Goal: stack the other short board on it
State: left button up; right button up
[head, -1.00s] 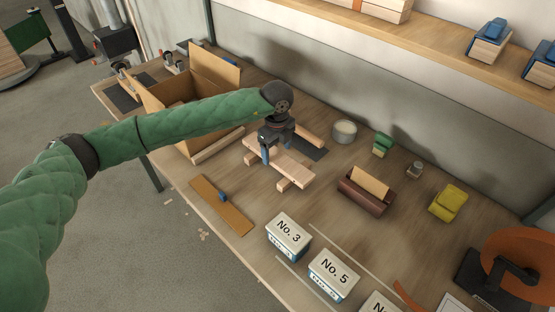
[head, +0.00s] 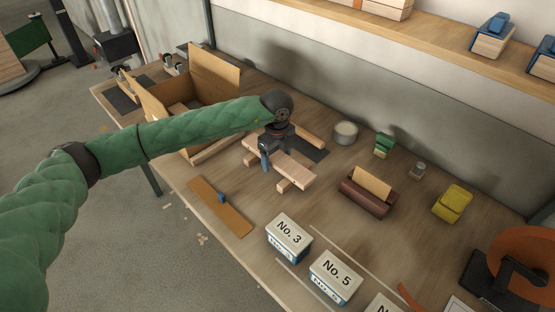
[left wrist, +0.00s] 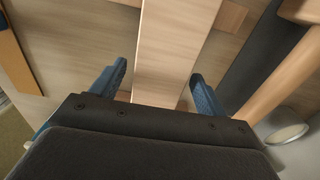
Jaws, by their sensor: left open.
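A pale short board (head: 292,170) lies across shorter wooden pieces on the bench. One piece end (head: 284,185) sticks out under its front side, and another (head: 250,158) shows at its left. My left gripper (head: 268,163) points down over the board, its blue fingers at the board's sides. In the left wrist view the board (left wrist: 175,45) runs between the two open fingers (left wrist: 158,92), with a gap on each side. A crosswise piece (left wrist: 228,15) shows beneath it. The far finger is mostly hidden in the head view. My right gripper is not in view.
A wooden bar (head: 311,134) and a dark mat (head: 313,153) lie behind the board. A round tin (head: 344,132) stands to the right. An open cardboard box (head: 213,66) is at the left, with a wooden strip (head: 217,146) before it. A brown board (head: 220,207) lies in front.

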aim_at(277, 157)
pick_arm(q)
jog(key=c, duration=1.1)
jog(key=shift+c, duration=0.2)
jog(key=shift+r+p, duration=0.35)
jog(key=shift+r, duration=1.7)
